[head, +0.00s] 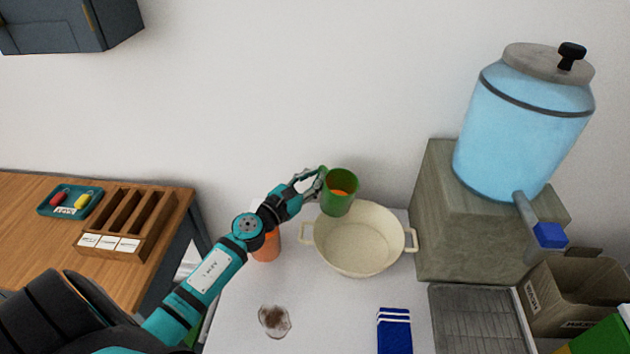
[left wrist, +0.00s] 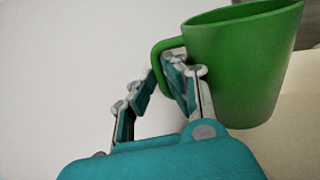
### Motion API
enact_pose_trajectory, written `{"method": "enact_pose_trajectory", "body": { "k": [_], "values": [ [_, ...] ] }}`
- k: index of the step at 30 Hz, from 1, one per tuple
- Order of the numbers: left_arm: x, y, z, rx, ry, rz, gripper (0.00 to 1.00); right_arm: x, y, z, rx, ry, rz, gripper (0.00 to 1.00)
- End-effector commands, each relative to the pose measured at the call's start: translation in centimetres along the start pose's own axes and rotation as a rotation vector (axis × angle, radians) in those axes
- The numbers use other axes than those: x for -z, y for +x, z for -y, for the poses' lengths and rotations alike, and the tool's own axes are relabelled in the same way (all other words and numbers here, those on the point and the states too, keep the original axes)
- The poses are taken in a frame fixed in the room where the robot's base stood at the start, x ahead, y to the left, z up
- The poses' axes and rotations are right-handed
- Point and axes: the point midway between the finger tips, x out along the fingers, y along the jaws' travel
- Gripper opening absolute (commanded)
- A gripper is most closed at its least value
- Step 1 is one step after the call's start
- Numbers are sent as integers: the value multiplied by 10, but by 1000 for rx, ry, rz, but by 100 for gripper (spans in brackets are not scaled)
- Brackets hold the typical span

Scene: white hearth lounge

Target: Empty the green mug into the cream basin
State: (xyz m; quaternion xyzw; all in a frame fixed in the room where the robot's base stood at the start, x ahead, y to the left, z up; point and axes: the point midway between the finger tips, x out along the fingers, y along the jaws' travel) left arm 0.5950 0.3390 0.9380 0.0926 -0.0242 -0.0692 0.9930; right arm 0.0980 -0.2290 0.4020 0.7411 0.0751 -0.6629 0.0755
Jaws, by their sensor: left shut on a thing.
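The green mug (head: 338,203) is held by my left gripper (head: 322,180) above the back left rim of the cream basin (head: 360,262). The mug looks about upright, with its open top toward the head camera, and something orange shows inside it. In the left wrist view the gripper (left wrist: 172,75) is shut on the handle of the green mug (left wrist: 245,65). The cream basin has two side handles and stands on the white table; its visible inside looks empty. A pale part of it shows in the left wrist view (left wrist: 295,130). My right gripper is not in view.
A large blue dispenser (head: 525,125) stands on a stone block (head: 460,230) at the right, its spout toward the front. An orange container (head: 267,246) is behind my left arm.

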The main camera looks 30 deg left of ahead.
Motion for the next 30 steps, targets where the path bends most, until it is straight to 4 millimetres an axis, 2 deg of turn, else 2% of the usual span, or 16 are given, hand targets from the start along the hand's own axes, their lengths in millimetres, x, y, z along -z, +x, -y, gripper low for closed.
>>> {"method": "enact_pose_trajectory", "body": {
  "k": [15,30],
  "values": [
    [-19,2,-6,-1,161,36,0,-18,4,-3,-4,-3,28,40],
    [-22,1,-6,-3,309,67,0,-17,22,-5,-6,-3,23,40]
  ]
}}
